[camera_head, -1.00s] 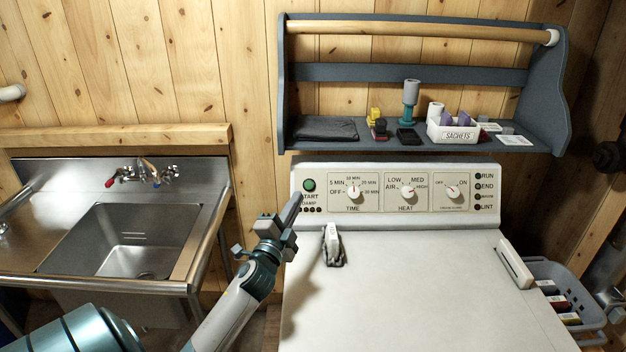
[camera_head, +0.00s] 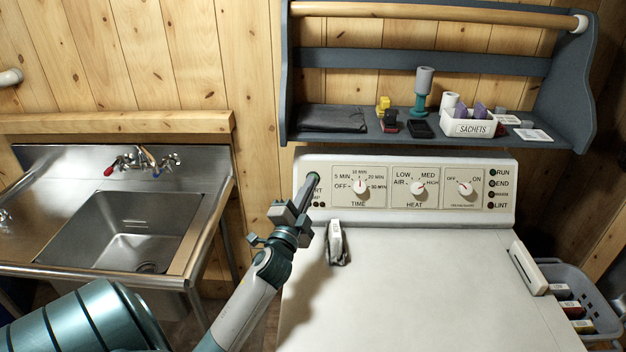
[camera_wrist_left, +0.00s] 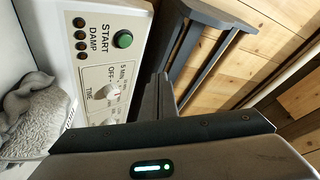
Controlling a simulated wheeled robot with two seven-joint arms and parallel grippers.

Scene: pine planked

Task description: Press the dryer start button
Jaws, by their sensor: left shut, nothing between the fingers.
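The green start button (camera_head: 314,177) sits at the left end of the dryer's control panel (camera_head: 340,204). It also shows clearly in the left wrist view (camera_wrist_left: 123,39), beside the START and DAMP lettering. My left gripper (camera_head: 307,187) is shut and empty. In the head view its fingertips overlap the button's lower left and cover part of the START label. In the left wrist view the fingers (camera_wrist_left: 160,94) appear beside the button with a gap in the picture; I cannot tell whether they touch it. My right gripper is not in view.
A blue-grey shelf (camera_head: 350,140) with small items hangs above the panel. A steel sink (camera_head: 130,230) stands left, a grey basket (camera_head: 590,290) right.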

